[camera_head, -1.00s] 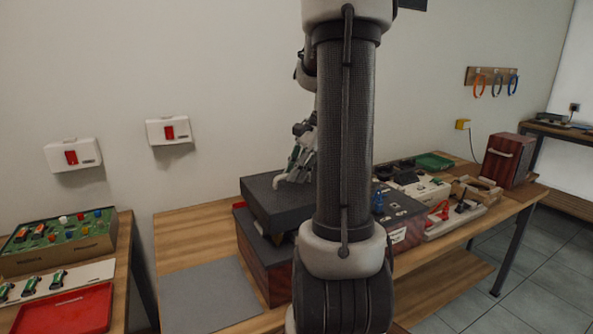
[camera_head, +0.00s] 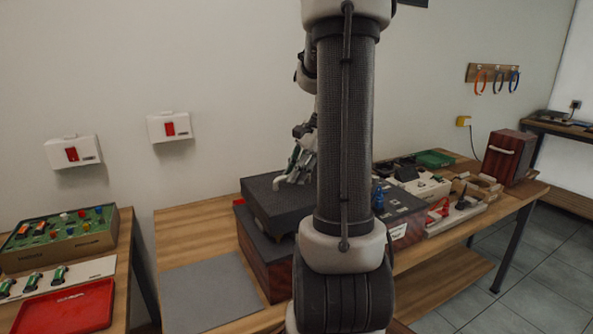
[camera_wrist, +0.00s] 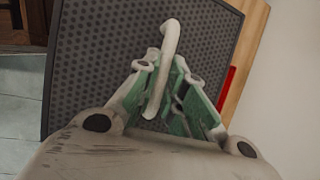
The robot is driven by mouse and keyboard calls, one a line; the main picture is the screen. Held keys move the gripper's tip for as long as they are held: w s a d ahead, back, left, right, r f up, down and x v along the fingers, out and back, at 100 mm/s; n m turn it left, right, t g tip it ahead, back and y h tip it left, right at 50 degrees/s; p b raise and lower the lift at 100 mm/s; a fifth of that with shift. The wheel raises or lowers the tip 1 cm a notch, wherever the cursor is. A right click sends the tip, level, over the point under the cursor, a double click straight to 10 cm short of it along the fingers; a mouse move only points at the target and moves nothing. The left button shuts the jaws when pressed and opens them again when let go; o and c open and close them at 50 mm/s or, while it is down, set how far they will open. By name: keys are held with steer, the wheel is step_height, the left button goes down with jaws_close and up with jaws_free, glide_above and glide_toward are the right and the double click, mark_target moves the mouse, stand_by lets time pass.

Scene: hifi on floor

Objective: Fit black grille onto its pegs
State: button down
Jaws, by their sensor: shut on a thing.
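The black grille (camera_head: 268,204) is a dark dotted panel, lying about flat over the wood-red speaker cabinet (camera_head: 270,268) on the bench. It covers much of the cabinet top, and whether it touches the cabinet cannot be told. My gripper (camera_head: 293,180) is above the grille, partly behind my arm in the head view. In the wrist view my gripper (camera_wrist: 165,88) is shut on the pale curved handle (camera_wrist: 171,42) of the grille, whose perforated face (camera_wrist: 110,55) fills the middle. The pegs are hidden.
A grey mat (camera_head: 210,293) lies on the bench at the front left. To the right stand a dark box (camera_head: 402,212), trays of parts and a second red wooden cabinet (camera_head: 507,158). A separate bench at far left holds a red tray (camera_head: 65,308).

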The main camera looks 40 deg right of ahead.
mark_target(297, 185)
steer(key=shift+f, duration=2.1)
steer(key=c, duration=1.4)
jaws_free()
steer(key=v, duration=1.2)
